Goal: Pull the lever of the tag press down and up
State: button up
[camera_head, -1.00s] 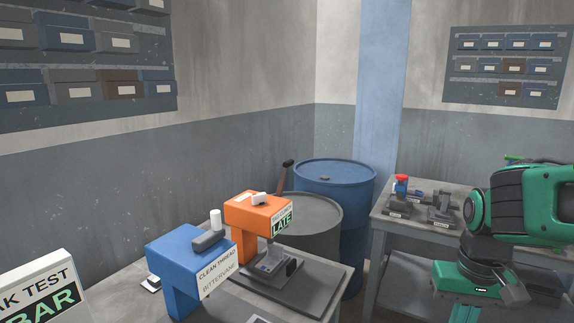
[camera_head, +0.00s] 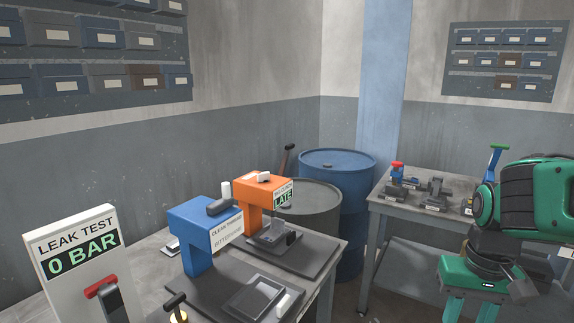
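The orange press (camera_head: 262,189) stands at the far end of the near bench, with a partly hidden sign ending in "LATE" on its front. I take it for the tag press. A dark base and a small fixture sit under the press head. My gripper (camera_head: 469,312) is at the lower right, well right of the press and touching nothing visible. Its two green fingers point down and stand apart with nothing seen between them. Their tips run out of the picture.
A blue press (camera_head: 199,262) labelled "CLEAN THREAD" and a leak test panel (camera_head: 78,285) reading "0 BAR" stand nearer on the bench. A grey drum (camera_head: 318,212) and a blue drum (camera_head: 350,215) stand behind. A second table (camera_head: 372,199) with small fixtures is at the right.

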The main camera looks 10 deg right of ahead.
aim_at(287, 148)
jog(key=k, duration=0.85)
jog(key=z, duration=0.6)
jog(key=i, duration=1.8)
jog(key=u, duration=0.75)
jog(key=i, duration=0.25)
jog(key=u, duration=0.2)
